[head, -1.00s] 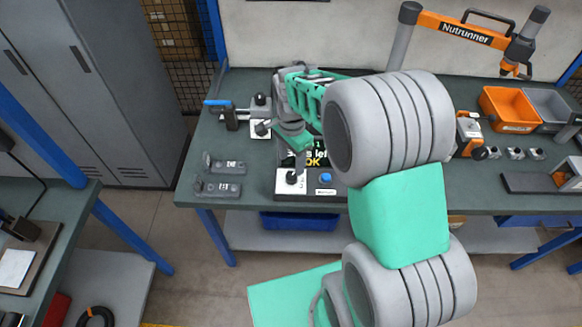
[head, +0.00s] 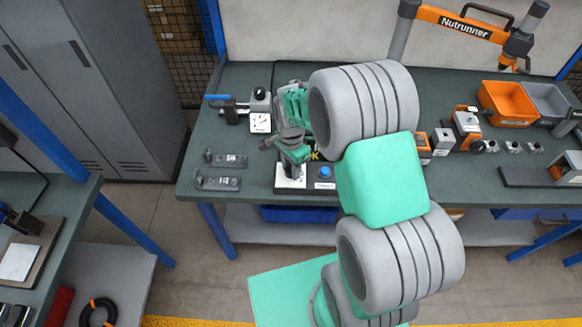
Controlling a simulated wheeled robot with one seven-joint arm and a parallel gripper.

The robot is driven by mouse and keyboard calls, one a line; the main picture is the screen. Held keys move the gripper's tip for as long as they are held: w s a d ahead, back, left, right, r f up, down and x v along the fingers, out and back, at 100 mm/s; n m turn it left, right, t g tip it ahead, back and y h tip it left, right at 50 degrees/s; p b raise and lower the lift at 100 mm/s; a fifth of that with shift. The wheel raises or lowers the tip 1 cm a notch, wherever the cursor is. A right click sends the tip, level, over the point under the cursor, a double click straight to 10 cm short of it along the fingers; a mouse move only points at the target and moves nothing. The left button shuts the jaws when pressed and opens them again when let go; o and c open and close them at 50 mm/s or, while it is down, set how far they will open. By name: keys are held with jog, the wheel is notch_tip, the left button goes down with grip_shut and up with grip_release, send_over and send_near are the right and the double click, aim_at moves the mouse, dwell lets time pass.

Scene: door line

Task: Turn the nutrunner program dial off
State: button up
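The dial (head: 296,171) is a small dark knob on a white plate at the left front of the dark control box (head: 322,188). A blue round button (head: 325,172) is to its right on the same box. My gripper (head: 295,158) is just above the dial and covers its upper part. I cannot tell whether the fingers touch the dial or how far apart they are. The dial's pointer position cannot be read. My arm hides most of the box's display; a yellow letter shows beside the gripper.
A gauge with a white face (head: 260,122) stands behind and left of the box. Two grey fixtures (head: 225,160) lie on the bench to the left. An orange bin (head: 507,103) and the Nutrunner arm (head: 455,30) are at the right.

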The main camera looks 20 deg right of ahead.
grip_shut()
jog(key=shift+n, duration=0.4)
jog(key=n+b, duration=0.2)
jog(key=n, duration=0.1)
jog(key=shift+n+b, duration=0.5)
jog(key=shift+n, duration=1.6)
jog(key=shift+w, duration=0.1)
jog(key=o, duration=0.6)
grip_release()
jog(key=shift+c, duration=0.2)
